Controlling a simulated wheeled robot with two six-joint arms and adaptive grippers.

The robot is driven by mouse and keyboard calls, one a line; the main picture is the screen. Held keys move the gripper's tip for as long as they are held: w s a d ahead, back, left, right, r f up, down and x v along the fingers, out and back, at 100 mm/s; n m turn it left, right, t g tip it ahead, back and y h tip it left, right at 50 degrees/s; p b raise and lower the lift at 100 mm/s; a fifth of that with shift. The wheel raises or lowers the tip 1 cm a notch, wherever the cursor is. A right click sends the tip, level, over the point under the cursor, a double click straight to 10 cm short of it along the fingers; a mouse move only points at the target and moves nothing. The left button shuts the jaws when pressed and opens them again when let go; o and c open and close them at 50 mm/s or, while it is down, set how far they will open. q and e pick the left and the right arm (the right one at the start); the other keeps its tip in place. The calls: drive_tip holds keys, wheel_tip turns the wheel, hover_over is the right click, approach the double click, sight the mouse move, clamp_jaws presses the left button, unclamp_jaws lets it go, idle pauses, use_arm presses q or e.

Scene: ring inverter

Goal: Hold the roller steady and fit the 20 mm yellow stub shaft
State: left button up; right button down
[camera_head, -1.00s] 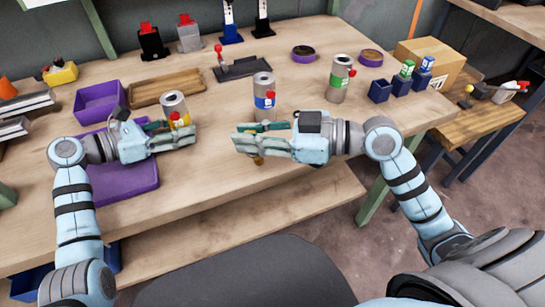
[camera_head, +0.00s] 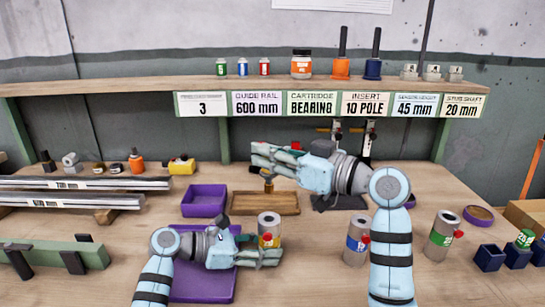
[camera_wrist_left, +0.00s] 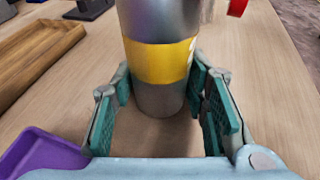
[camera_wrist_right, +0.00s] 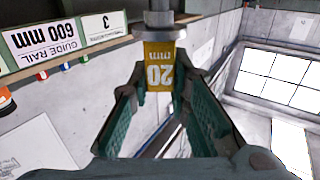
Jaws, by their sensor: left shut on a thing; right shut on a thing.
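The yellow-banded roller (camera_head: 269,222) is a grey cylinder with a red knob, standing upright on the table. My left gripper (camera_head: 268,258) has its fingers on both sides of the roller's lower part; the left wrist view shows the roller's yellow band (camera_wrist_left: 160,65) between the pads. My right gripper (camera_head: 262,160) is shut on the yellow stub shaft (camera_head: 268,182), which hangs down above the roller in the head view. In the right wrist view the shaft's yellow "20 mm" label (camera_wrist_right: 158,68) reads upside down between the fingertips. The gap between shaft and roller cannot be judged exactly.
A blue-banded roller (camera_head: 356,240) and a green-banded roller (camera_head: 442,238) stand to the right. A wooden tray (camera_head: 290,206) and a purple bin (camera_head: 204,198) lie behind. A purple tray (camera_head: 205,292) is under my left arm. A labelled shelf (camera_head: 130,90) runs along the back.

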sight(272, 179)
drive_tip(key=shift+f, duration=2.8)
drive_tip(key=shift+f, duration=2.65)
drive_tip(key=c, duration=1.4)
unclamp_jaws()
drive_tip(key=shift+c, duration=0.2)
drive_tip(key=v, duration=1.2)
use_arm(q)
drive_tip(key=o, duration=0.9)
drive_tip(key=shift+o, duration=0.2)
